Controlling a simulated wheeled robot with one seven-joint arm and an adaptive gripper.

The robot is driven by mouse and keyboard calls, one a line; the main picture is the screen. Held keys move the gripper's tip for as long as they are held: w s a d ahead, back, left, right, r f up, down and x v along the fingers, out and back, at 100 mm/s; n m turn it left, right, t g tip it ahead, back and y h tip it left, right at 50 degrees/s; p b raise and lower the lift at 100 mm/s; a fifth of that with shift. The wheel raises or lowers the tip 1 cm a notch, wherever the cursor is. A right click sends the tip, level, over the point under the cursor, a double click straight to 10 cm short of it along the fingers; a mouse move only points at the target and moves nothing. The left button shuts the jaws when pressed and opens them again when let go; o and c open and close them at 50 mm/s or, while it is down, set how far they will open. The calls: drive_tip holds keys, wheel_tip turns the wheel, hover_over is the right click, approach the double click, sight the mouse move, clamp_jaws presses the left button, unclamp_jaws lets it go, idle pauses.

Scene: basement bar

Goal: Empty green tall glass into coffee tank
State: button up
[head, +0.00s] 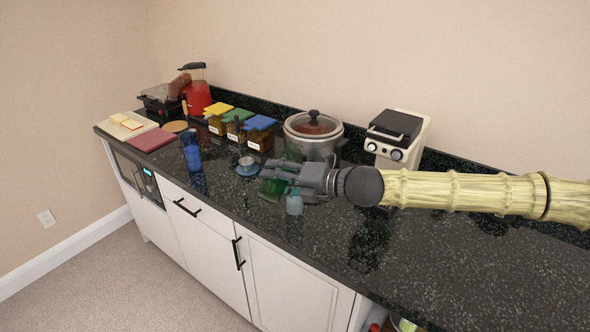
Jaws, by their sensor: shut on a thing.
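My gripper (272,175) reaches in from the right over the counter and is shut on the green tall glass (271,190). The glass is translucent green and shows just below and beside the fingers. It looks tilted, and part of it is hidden by the gripper. I cannot tell whether it touches the counter or what is in it. No part is clearly recognisable as the coffee tank. A white and black appliance with dials (397,140) stands behind my arm, its lower part hidden.
A lidded pot (313,133) and several lidded jars line the back. The counter's right front (440,265) is clear.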

drive_tip(key=shift+w+f+n+t+b, duration=0.15)
drive_tip(key=shift+f+n+t+b, duration=0.25)
drive_tip(key=shift+f+n+b, duration=1.65)
drive_tip(key=b, duration=0.2)
drive_tip(key=r+b, duration=0.1)
drive_tip(key=b, duration=0.2)
drive_tip(key=shift+w+d+r+m+t, duration=0.15)
drive_tip(key=shift+w+r+m+t, duration=0.15)
drive_tip(key=shift+t, duration=0.1)
drive_tip(key=f+n+b, duration=0.1)
drive_tip(key=b, duration=0.2)
drive_tip(key=shift+f+n+b, duration=0.15)
drive_tip(key=shift+n+b, duration=0.1)
drive_tip(key=shift+b, duration=0.1)
drive_tip(key=f+n+b, duration=0.2)
drive_tip(key=b, duration=0.3)
drive_tip(key=s+f+n+t+b, duration=0.1)
drive_tip(key=f+n+b, duration=0.1)
drive_tip(key=b, duration=0.3)
drive_tip(key=f+n+t+b, duration=0.1)
drive_tip(key=f+b, duration=0.1)
drive_tip(key=b, duration=0.3)
drive_tip(key=shift+s+a+f+n+y, duration=0.2)
drive_tip(key=shift+a+n+y, duration=0.1)
drive_tip(key=shift+n, duration=0.1)
drive_tip(key=shift+n+b, duration=0.4)
drive_tip(key=shift+b, duration=0.3)
